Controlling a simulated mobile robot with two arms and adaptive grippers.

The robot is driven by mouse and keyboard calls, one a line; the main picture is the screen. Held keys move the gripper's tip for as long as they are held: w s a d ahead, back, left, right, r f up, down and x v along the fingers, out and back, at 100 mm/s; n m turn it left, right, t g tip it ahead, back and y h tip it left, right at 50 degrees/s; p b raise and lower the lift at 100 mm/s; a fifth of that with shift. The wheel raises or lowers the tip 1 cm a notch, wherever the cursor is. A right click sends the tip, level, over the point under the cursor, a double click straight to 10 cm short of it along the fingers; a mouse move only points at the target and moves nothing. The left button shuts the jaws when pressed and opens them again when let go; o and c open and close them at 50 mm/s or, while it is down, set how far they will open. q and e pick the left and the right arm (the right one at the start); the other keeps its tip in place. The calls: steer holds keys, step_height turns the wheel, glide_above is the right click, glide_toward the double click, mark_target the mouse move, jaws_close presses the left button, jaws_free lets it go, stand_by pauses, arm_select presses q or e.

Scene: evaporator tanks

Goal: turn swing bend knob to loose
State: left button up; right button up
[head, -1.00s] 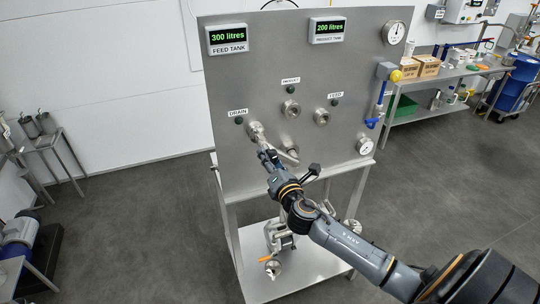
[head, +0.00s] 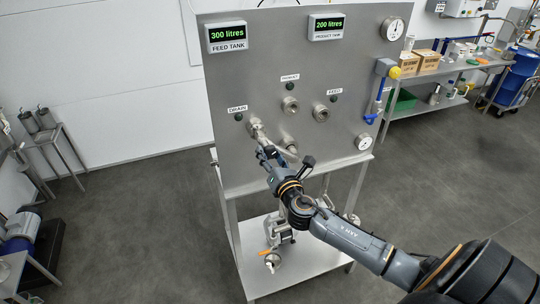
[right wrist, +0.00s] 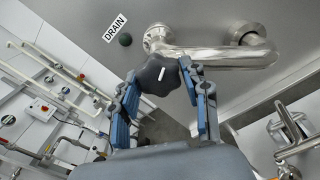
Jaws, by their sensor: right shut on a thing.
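The metal swing bend (right wrist: 222,58) is a U-shaped pipe on the steel panel. It also shows in the head view (head: 270,140), starting at the port under the DRAIN label (head: 237,109). Its dark lobed knob (right wrist: 158,73) has a white line on it and sits at the bend's left end in the right wrist view. My right gripper (right wrist: 158,88) has its blue-padded fingers on either side of the knob and is shut on it. In the head view the right gripper (head: 265,154) hides the knob. My left gripper is not in view.
The panel (head: 225,85) carries PRODUCT (head: 290,105) and FEED (head: 320,112) ports, tank displays and gauges. A lower shelf (head: 320,262) holds pipe fittings. A blue-handled valve (head: 378,100) is on the panel's right edge. Open floor lies left and right of the stand.

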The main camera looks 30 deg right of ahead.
steer(key=o, duration=1.2)
steer(key=shift+c, duration=0.2)
steer(key=v, duration=1.2)
